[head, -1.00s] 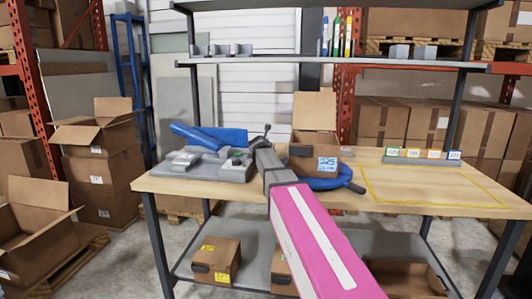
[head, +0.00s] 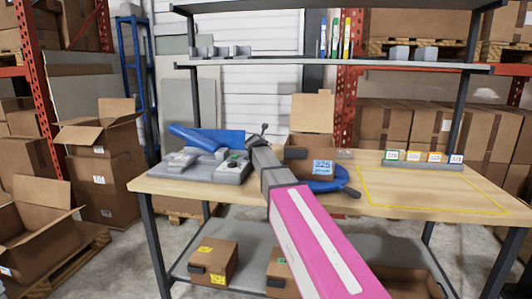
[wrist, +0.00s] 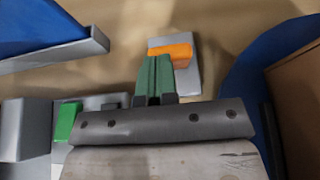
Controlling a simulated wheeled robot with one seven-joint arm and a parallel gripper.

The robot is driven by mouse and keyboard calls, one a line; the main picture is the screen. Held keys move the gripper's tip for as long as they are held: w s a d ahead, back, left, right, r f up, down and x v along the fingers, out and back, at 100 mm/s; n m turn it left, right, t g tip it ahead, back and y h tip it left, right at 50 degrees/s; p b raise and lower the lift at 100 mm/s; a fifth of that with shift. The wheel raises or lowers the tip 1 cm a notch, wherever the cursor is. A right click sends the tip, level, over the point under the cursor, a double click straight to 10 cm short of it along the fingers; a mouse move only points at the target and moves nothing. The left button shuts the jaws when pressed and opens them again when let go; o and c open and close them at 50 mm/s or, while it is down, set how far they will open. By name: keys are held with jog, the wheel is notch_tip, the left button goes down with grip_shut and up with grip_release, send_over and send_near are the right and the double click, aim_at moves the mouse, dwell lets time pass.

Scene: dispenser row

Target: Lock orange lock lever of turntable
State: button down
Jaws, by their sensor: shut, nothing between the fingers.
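In the wrist view the orange lock lever (wrist: 172,53) lies on a small grey plate (wrist: 187,80) on the tabletop. The blue turntable (wrist: 240,82) is to the right of the plate. My gripper (wrist: 155,60) is shut and empty. Its green fingertips are at the lever's left end and overlap the plate; I cannot tell whether they touch the lever. In the head view the turntable (head: 325,185) carries an open cardboard box (head: 297,170) with a blue label. My arm hides the lever there.
A grey fixture (head: 205,174) with a green button (wrist: 66,120) and a blue chute (head: 215,141) stand left of my gripper. A row of numbered tags (head: 422,157) and a yellow-outlined clear area (head: 430,190) are on the table's right. A shelf (head: 290,64) spans above.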

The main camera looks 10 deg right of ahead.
jog(key=shift+w+d+r, duration=0.15)
jog(key=shift+w+r, duration=0.05)
jog(key=shift+w, duration=0.35)
jog(key=shift+w+d+r, duration=0.2)
jog(key=shift+w, duration=0.4)
jog(key=shift+w+d+r, duration=0.15)
jog(key=shift+w+r, duration=0.05)
jog(key=shift+w, duration=0.35)
jog(key=shift+s, duration=0.15)
jog(key=shift+r, duration=0.2)
jog(key=shift+r, duration=0.6)
